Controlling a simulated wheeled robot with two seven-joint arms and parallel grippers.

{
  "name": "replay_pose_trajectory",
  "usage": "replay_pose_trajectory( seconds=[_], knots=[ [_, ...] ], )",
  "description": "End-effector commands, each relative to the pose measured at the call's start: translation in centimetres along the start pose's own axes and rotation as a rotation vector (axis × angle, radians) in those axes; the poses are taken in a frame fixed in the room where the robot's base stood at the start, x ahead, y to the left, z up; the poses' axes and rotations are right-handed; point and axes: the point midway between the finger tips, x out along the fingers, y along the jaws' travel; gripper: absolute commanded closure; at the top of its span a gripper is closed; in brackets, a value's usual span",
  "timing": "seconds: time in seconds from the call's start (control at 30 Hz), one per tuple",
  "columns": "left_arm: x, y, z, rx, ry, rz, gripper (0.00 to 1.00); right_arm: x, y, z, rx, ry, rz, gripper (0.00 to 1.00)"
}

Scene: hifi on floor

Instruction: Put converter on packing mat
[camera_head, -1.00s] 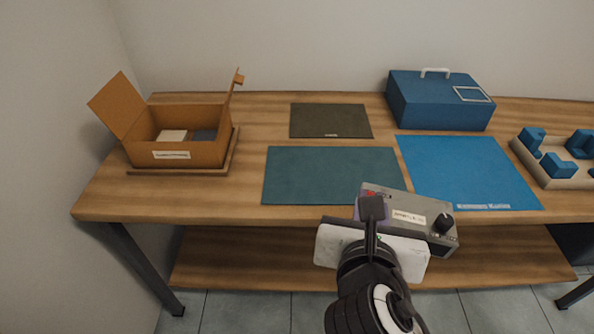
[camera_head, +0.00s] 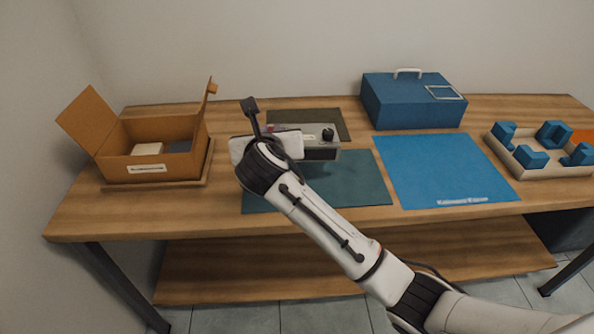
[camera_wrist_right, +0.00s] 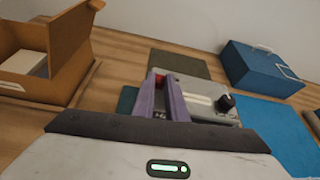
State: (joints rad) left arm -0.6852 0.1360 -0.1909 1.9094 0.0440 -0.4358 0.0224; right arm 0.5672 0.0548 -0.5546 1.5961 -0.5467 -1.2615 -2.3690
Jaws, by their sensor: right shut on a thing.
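The converter (camera_head: 318,142) is a grey box with a black knob and a pale label. My right gripper (camera_wrist_right: 163,98) is shut on it and holds it over the back of the teal mat (camera_head: 350,190), near the dark olive mat (camera_head: 340,118). The converter also shows between and right of the purple fingers in the right wrist view (camera_wrist_right: 208,102). A bright blue mat (camera_head: 440,170) lies to the right. I cannot tell from the lettering which mat is the packing mat. My wrist hides part of the converter and the mats. My left gripper is out of view.
An open cardboard box (camera_head: 150,170) stands on a board at the left. A blue case (camera_head: 410,102) with a white handle stands at the back. A tray (camera_head: 540,170) with blue blocks is at the right. The blue mat is clear.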

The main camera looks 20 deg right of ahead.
Motion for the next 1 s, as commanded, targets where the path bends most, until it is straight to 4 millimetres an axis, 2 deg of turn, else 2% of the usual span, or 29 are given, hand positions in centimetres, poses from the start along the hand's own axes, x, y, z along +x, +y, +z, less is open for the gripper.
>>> replay_pose_trajectory(
  seconds=[0.2, 0.47, 0.7, 0.93, 0.97, 1.0],
  knots=[
    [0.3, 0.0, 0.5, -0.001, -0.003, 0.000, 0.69, 1.3, 0.3, -3.3, -0.002, -0.005, -0.001, 1.00],
    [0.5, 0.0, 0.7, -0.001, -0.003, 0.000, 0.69, 2.0, 0.5, -4.8, -0.002, -0.007, -0.001, 1.00],
    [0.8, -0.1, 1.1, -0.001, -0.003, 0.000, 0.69, 3.1, 0.7, -7.5, -0.002, -0.006, -0.001, 1.00],
    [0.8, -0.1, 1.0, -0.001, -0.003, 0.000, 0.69, 3.2, 0.7, -7.8, -0.001, -0.006, -0.001, 1.00],
    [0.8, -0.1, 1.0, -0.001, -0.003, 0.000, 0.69, 3.3, 0.7, -8.3, 0.000, 0.005, -0.002, 0.85],
    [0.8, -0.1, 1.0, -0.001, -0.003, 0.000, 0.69, 3.3, 0.7, -8.3, 0.000, 0.005, -0.002, 0.78]
  ],
)
